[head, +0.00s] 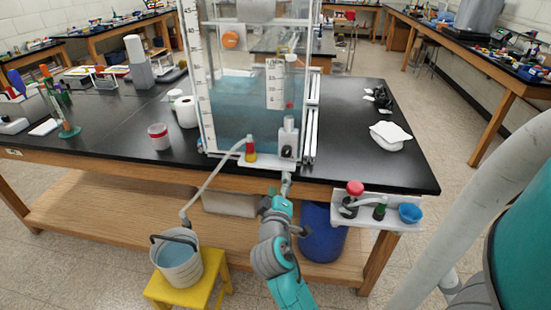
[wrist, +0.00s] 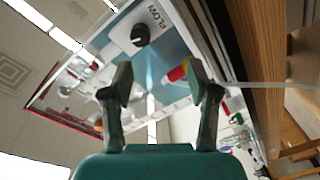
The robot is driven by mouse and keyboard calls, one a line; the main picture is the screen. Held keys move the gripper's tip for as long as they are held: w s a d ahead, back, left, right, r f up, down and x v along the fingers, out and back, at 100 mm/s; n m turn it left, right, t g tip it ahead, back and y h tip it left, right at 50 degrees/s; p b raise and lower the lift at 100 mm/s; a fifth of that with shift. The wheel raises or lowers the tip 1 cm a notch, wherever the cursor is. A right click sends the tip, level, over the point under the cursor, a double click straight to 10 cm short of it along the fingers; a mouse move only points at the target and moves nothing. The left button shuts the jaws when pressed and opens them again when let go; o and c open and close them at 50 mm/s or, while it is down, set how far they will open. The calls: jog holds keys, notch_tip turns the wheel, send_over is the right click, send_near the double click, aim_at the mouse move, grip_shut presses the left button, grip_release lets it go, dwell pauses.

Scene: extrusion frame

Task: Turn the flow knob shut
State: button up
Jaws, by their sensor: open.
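The flow knob is a round black knob (wrist: 140,34) on a white panel marked FLOW (wrist: 124,30). In the head view the knob (head: 287,152) sits low on a small pale block at the front of the clear water tank (head: 235,105). My gripper (wrist: 160,82) is open and empty, its two fingers apart. In the wrist view the knob lies beyond the fingertips, up and to the left of the gap between them. In the head view my gripper (head: 287,182) is just below the knob, at the table's front edge. It appears apart from the knob.
A red and yellow fitting (head: 250,150) with a hose stands left of the knob; the hose runs down to a bucket (head: 178,262) on a yellow stool (head: 205,285). A side shelf (head: 378,218) with small items juts out at right. The black tabletop (head: 350,160) right of the tank is mostly clear.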

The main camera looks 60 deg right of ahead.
aim_at(286, 154)
jog(key=shift+m+g+h, duration=0.4)
jog(key=shift+g+h, duration=0.1)
jog(key=shift+g, duration=0.2)
jog(key=r+x, duration=0.1)
jog(key=x, duration=0.7)
jog(key=r+x, duration=0.1)
jog(key=x, duration=0.3)
jog(key=shift+s+d+r, duration=0.1)
jog(key=shift+s+r, duration=0.05)
jog(key=shift+r, duration=0.15)
grip_shut()
